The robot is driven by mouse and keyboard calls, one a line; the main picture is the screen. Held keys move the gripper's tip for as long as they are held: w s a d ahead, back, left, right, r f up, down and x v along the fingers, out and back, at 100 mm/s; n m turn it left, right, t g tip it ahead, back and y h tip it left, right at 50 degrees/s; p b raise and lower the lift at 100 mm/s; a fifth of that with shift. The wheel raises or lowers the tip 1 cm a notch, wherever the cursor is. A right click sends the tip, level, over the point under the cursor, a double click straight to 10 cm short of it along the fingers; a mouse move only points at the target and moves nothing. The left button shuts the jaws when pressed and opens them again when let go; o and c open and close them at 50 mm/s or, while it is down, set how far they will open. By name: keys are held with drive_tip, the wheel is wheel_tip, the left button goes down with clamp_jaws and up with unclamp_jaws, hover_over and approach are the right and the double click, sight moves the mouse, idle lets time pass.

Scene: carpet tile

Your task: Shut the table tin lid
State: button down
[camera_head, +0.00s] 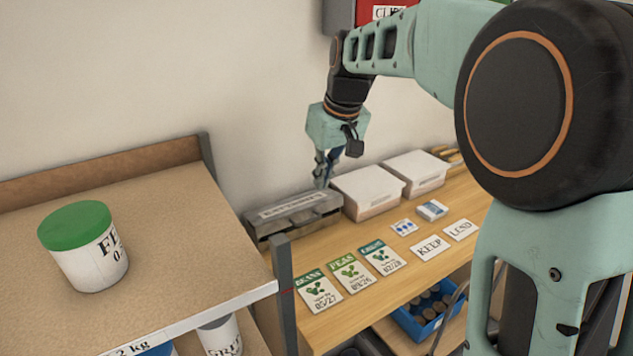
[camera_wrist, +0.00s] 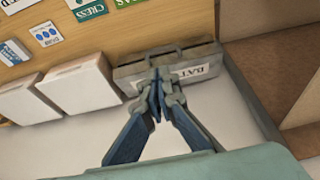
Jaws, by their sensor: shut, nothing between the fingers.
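The table tin (camera_head: 300,222) is a long grey metal box at the left end of the wooden table, against the wall. Its lid (camera_head: 288,208) carries a white label and lies down over the box or nearly so; I cannot tell whether a small gap remains. In the wrist view the tin (camera_wrist: 207,57) lies beyond my fingers, its label partly hidden by them. My gripper (camera_head: 322,184) points down just above the tin's right end. In the wrist view my gripper (camera_wrist: 157,82) has its blue fingers together and empty over the lid; contact is unclear.
Two white-lidded boxes (camera_head: 367,187) (camera_head: 416,166) stand right of the tin. Seed packets (camera_head: 318,292) and cards (camera_head: 429,248) lie in front. A shelf (camera_head: 150,250) with a green-lidded tub (camera_head: 88,255) is at left. A blue crate (camera_head: 425,318) sits below.

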approach(298, 212)
wheel_tip(298, 212, down, 6)
drive_tip(key=d, duration=0.2)
drive_tip(key=shift+s+f, duration=0.15)
drive_tip(key=shift+s, duration=0.2)
drive_tip(key=f+b, duration=0.2)
drive_tip(key=b, duration=0.1)
drive_tip(key=f+b, duration=0.1)
drive_tip(key=b, duration=0.1)
drive_tip(key=shift+s+d+f+t, duration=0.25)
drive_tip(key=shift+s+t, duration=0.1)
drive_tip(key=shift+t, duration=0.05)
drive_tip(key=shift+f+b, duration=0.5)
drive_tip(key=shift+b, duration=0.2)
drive_tip(key=shift+r, duration=0.15)
